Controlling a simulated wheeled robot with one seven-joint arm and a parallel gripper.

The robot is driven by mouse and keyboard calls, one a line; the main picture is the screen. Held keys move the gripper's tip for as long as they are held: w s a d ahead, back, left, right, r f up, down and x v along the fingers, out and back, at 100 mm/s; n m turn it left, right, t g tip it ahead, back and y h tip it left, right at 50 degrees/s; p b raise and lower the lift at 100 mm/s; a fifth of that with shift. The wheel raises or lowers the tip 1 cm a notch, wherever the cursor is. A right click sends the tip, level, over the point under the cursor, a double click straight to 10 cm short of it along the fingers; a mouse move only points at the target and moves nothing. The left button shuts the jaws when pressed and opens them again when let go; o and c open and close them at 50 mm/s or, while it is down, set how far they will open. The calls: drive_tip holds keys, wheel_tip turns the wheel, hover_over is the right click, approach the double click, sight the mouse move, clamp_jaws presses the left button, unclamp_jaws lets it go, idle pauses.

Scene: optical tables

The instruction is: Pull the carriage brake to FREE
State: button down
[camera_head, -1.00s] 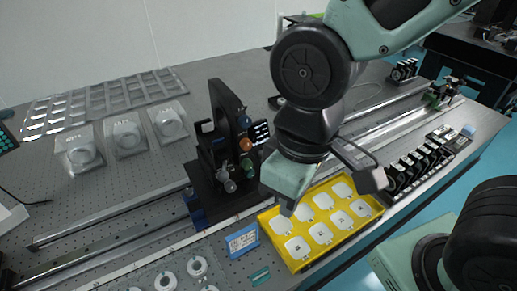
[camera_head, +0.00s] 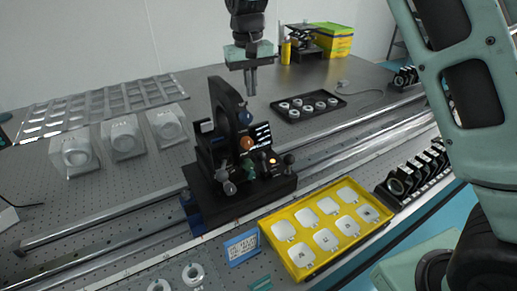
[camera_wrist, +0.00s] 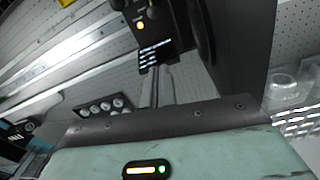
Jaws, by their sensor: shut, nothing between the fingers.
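The carriage (camera_head: 240,187) is a black mount with an upright ring plate, sitting across the metal rails in the middle of the head view. Several coloured knobs face the front, among them an orange one (camera_head: 247,143) and a green one. A small dark panel with white text (camera_head: 262,136) is beside them, and it also shows in the wrist view (camera_wrist: 157,52). I cannot tell which part is the brake, and its FREE mark is not readable. My gripper (camera_head: 250,92) is shut and empty, pointing down behind the carriage and apart from it. Its fingers show in the wrist view (camera_wrist: 163,88).
A yellow tray (camera_head: 292,262) with white pieces lies in front of the carriage. A black tray (camera_head: 308,117) with rings lies behind the rails. Black mounts (camera_head: 412,172) line the right edge. Clear boxes (camera_head: 122,138) stand at left. The perforated table behind the carriage has free room.

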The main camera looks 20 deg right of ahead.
sight(255, 141)
drive_tip(key=shift+w, duration=0.65)
drive_tip(key=f+p, duration=0.1)
drive_tip(key=f, duration=0.5)
drive_tip(key=d+f+p, duration=0.1)
drive_tip(key=f, duration=0.6)
drive_tip(key=f+p, duration=0.1)
drive_tip(key=f, duration=0.5)
drive_tip(key=shift+w+d+f+p, duration=0.1)
drive_tip(key=shift+d+f+p, duration=0.1)
drive_tip(key=shift+p, duration=0.15)
drive_tip(key=shift+s+p, duration=0.25)
drive_tip(key=shift+p, duration=0.1)
drive_tip(key=shift+s+r+p, duration=0.2)
drive_tip(key=shift+s+p, duration=0.05)
drive_tip(key=shift+s, duration=0.35)
drive_tip(key=shift+s+r+p, duration=0.15)
drive_tip(key=shift+s+p, duration=0.1)
drive_tip(key=shift+s, duration=0.75)
